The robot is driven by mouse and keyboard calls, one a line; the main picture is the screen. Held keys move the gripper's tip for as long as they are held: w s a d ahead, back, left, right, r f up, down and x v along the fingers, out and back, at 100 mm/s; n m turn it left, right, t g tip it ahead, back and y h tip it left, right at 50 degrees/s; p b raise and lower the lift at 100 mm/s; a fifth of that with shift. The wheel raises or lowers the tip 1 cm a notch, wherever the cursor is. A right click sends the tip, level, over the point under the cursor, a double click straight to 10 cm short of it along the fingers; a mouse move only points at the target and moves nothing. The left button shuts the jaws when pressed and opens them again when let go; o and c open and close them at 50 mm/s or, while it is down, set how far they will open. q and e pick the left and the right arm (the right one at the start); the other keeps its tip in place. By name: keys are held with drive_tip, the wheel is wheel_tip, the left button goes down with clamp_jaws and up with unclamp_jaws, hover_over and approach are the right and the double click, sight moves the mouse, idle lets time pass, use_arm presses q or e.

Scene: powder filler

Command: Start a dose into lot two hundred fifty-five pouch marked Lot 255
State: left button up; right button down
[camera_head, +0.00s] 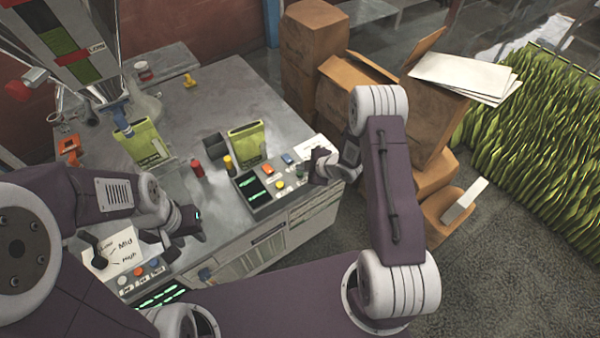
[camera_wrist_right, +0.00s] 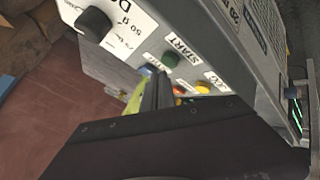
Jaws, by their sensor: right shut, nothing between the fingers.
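A green pouch (camera_head: 142,143) stands under the hopper's nozzle (camera_head: 121,116) at the left of the bench. A second green pouch (camera_head: 246,141) stands further right, behind the control panel (camera_head: 262,186). Their lot markings are too small to read. My right gripper (camera_head: 311,168) is shut and empty at the right end of this panel. The right wrist view shows its fingers (camera_wrist_right: 160,88) close to the green button (camera_wrist_right: 171,60) beside the word START; contact cannot be told. My left gripper (camera_head: 192,222) is over the bench's near left side; its fingers are unclear.
A knob (camera_wrist_right: 94,24) and a yellow button (camera_wrist_right: 203,88) are on the panel by my right gripper. Another panel (camera_head: 150,283) is at the lower left. A red bottle (camera_head: 196,168) stands between the pouches. Cardboard boxes (camera_head: 312,45) stack behind; green pouches (camera_head: 540,120) hang at right.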

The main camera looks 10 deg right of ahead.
sight(302, 174)
drive_tip(key=shift+f, duration=0.15)
drive_tip(key=shift+f+b, duration=0.25)
drive_tip(key=shift+b, duration=0.1)
drive_tip(key=shift+f+b, duration=0.35)
drive_tip(key=shift+f, duration=0.1)
idle(0.4)
drive_tip(key=shift+r, duration=0.15)
drive_tip(key=shift+r+p, duration=0.7)
wheel_tip(302, 174, up, 5)
drive_tip(key=p, duration=0.4)
drive_tip(key=shift+r, duration=0.1)
